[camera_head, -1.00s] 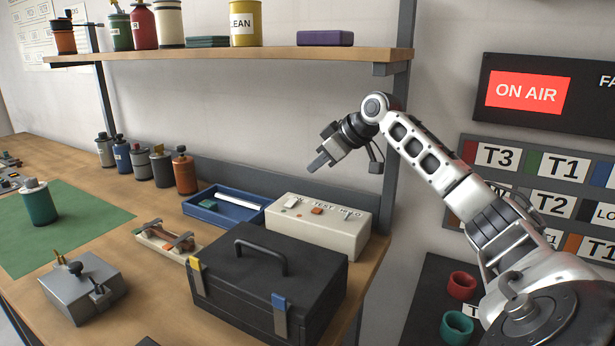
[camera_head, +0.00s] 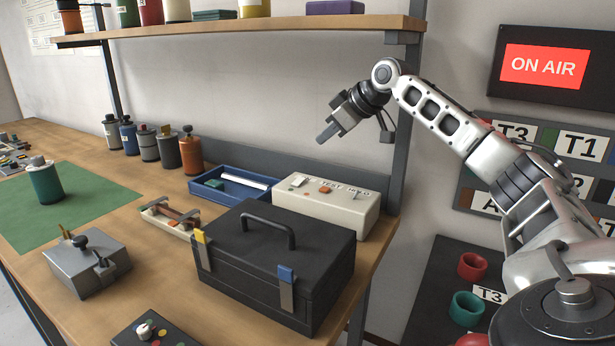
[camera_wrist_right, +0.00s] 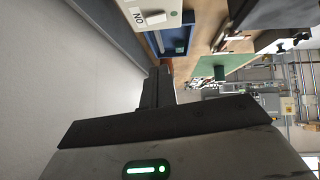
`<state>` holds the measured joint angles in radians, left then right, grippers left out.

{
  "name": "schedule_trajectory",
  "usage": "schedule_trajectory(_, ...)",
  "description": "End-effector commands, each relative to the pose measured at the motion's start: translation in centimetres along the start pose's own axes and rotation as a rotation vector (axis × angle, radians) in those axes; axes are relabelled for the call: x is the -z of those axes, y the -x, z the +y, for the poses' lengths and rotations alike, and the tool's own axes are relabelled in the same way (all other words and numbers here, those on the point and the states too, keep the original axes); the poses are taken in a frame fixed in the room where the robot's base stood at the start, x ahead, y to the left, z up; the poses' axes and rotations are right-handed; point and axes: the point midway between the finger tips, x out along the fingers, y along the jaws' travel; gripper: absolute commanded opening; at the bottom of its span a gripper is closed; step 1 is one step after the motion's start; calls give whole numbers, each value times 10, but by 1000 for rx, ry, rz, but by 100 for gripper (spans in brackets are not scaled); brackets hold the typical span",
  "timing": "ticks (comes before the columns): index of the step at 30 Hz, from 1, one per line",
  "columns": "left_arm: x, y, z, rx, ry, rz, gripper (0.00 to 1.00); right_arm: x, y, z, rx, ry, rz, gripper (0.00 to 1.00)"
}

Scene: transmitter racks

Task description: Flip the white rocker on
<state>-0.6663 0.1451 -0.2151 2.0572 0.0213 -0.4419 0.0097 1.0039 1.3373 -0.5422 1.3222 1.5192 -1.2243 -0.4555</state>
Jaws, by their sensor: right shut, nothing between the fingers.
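In the right wrist view the white rocker (camera_wrist_right: 156,17) is at the upper edge, beside the letters ON. My right gripper (camera_head: 327,134) is above and behind the box, apart from it, pointing down and left. Its fingers (camera_wrist_right: 158,75) are together and empty in the wrist view. The rocker's tilt is too small to judge. My left gripper is out of view.
A black toolbox (camera_head: 268,275) with a raised handle stands in front of the cream box. A blue tray (camera_head: 240,194) lies left of it. An orange switch (camera_head: 325,189) is beside the rocker. The shelf (camera_head: 250,27) and its post (camera_head: 402,150) are near the right arm.

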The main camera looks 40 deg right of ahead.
Motion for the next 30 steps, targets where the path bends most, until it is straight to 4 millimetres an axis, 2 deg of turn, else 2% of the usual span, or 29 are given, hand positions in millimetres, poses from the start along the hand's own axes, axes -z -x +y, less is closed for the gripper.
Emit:
schedule_trajectory(16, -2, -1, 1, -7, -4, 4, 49, -6, 2, 6, -13, -8, 0, 0)
schedule_trajectory(20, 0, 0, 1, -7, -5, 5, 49, -6, -3, 6, -11, -8, -1, 0)
schedule_trajectory(26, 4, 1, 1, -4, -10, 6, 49, -5, -32, 6, -10, -9, -2, 0)
schedule_trajectory(30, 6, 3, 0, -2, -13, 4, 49, -4, -62, 6, -9, -10, -1, 0)
